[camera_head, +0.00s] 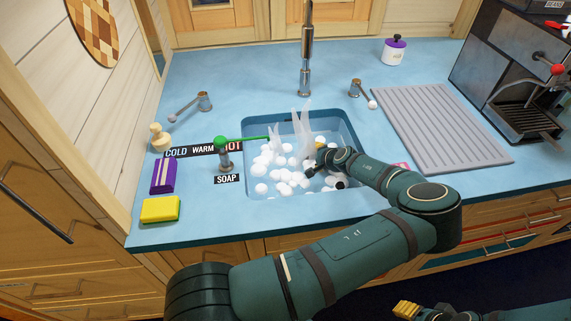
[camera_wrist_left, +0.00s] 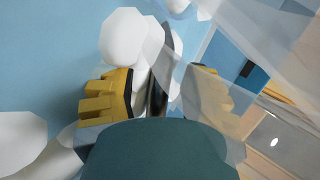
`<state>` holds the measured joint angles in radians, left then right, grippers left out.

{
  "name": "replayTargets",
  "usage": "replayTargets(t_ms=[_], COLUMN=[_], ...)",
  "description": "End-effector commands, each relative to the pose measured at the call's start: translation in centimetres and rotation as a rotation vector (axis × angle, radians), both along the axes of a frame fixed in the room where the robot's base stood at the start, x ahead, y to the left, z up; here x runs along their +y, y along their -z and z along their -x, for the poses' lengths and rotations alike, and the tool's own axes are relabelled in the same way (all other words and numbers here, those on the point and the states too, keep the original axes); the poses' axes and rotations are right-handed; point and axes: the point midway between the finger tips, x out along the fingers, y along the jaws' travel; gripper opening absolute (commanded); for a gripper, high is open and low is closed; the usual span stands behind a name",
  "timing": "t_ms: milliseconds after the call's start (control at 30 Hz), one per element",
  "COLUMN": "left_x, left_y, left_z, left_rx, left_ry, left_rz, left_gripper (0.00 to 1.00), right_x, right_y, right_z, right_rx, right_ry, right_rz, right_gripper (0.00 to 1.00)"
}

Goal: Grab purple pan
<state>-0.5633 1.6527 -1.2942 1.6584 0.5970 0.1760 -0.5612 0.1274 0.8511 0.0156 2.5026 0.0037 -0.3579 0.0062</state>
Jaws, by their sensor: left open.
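No purple pan can be made out in either view. My left gripper (camera_head: 318,160) is down in the sink among white foam balls, and its tips are partly hidden by foam and its own wrist. In the left wrist view the gripper (camera_wrist_left: 157,95) is open, its yellow fingers spread. A dark, thin upright edge (camera_wrist_left: 158,98) stands between the fingers, partly behind white foam; I cannot tell what it belongs to or whether the fingers touch it. My right gripper (camera_head: 407,309) shows only a yellow fingertip at the bottom edge.
The sink (camera_head: 350,135) is full of foam balls (camera_head: 287,175) and pale water streams, under a tall faucet (camera_head: 306,50). A grey drying rack (camera_head: 440,125) lies right.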

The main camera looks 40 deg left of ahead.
Motion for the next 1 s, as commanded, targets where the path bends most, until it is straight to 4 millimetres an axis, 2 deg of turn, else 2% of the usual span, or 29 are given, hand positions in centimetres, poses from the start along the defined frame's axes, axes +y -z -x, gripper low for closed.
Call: replayTargets(t_ms=[33,100,667,767,1000], left_x=[0.0,0.0,0.0,0.0,0.0], left_y=[0.0,0.0,-0.5,-1.4,-5.6], left_z=[0.0,0.0,0.0,-0.1,-0.1], left_rx=[0.000,0.000,-0.001,-0.003,-0.004], left_ry=[0.000,0.000,0.001,0.001,0.001], left_rz=[0.000,0.000,-0.002,-0.001,-0.002], left_gripper=[0.23,0.00,0.00,0.00,0.00], right_x=[0.0,0.0,0.0,0.0,0.0], right_y=[0.0,0.0,-0.1,-0.2,-0.8], right_z=[0.0,0.0,0.0,-0.1,-0.2], right_rx=[0.000,0.000,-0.001,-0.002,-0.005], right_ry=[0.000,0.000,0.000,0.001,0.004], right_rz=[0.000,0.000,0.000,0.000,0.001], right_gripper=[0.46,0.46,0.46,0.46,0.46])
